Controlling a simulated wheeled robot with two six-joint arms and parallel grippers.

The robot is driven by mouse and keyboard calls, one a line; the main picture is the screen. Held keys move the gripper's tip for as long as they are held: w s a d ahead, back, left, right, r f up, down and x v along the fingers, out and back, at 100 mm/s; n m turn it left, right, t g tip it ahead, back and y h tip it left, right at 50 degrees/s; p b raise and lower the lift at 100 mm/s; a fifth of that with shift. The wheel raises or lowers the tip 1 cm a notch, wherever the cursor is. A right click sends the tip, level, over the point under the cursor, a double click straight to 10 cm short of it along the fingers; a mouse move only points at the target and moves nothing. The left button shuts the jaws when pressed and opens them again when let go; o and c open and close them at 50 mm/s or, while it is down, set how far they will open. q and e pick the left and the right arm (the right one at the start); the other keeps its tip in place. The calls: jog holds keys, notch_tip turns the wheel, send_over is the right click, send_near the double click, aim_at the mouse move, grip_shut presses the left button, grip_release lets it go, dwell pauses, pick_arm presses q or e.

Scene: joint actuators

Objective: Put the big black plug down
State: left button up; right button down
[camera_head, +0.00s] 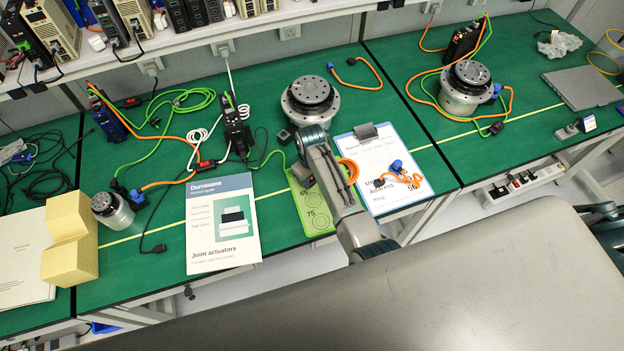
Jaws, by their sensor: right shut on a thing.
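My right arm reaches up over the middle of the green bench, and its gripper (304,143) is in front of the large round actuator (311,97). The gripper is shut on a dark thing, the big black plug (286,134), of which only a small part shows at the gripper's left side. The fingertips are mostly hidden by the wrist. I cannot tell whether the plug touches the bench or the actuator. Below the arm lies a green card (312,218) with numbers, partly covered by the arm. My left gripper is not in view.
A clipboard (391,196) with an orange cable and blue plug lies right of the arm. A "Joint actuators" booklet (222,222) lies left. Another actuator (465,88) stands right. The shelf (200,38) overhangs the back.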

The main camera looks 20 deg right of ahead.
aim_at(311, 181)
jog(key=shift+s+r, duration=0.1)
jog(key=shift+r, duration=0.05)
jog(key=c, duration=1.5)
grip_release()
jog(key=o, duration=0.4)
jog(key=shift+c, duration=0.2)
jog(key=shift+o, duration=0.2)
jog(key=shift+r, duration=0.25)
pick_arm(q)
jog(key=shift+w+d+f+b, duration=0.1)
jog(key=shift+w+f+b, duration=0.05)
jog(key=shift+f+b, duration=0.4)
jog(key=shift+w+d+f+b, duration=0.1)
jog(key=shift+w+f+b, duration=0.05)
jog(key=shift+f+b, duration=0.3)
pick_arm(e)
notch_tip(311, 181, up, 12)
jog(key=shift+f, duration=0.2)
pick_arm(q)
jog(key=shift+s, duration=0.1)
